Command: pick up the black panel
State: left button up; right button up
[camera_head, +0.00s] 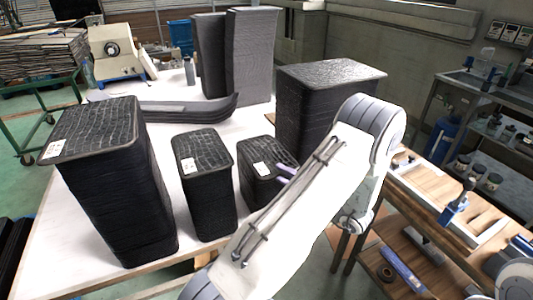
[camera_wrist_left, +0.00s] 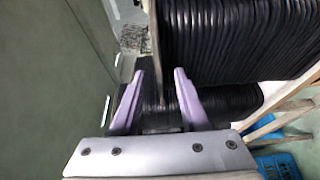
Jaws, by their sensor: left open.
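Black panels lie in several tall stacks on a white table. A large stack (camera_head: 118,190) is at the front left, a narrow stack (camera_head: 205,180) is beside it, and another narrow stack (camera_head: 260,180) is to its right. These three have white labels on top. My left gripper (camera_head: 287,172) is at the right side of that right narrow stack, mostly hidden behind my arm. In the left wrist view my left gripper (camera_wrist_left: 160,85) has two purple fingers apart, with dark layered panels (camera_wrist_left: 157,108) beyond and between them. Contact cannot be told. My right gripper is not seen.
A bigger black stack (camera_head: 320,90) stands behind my left arm. Taller stacks (camera_head: 250,55) and curved dark panels (camera_head: 190,108) are farther back. A wooden bench (camera_head: 440,200) with tools is at the right. Bare white tabletop (camera_head: 60,225) shows at the front left.

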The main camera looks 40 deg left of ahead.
pick_arm(q)
grip_shut()
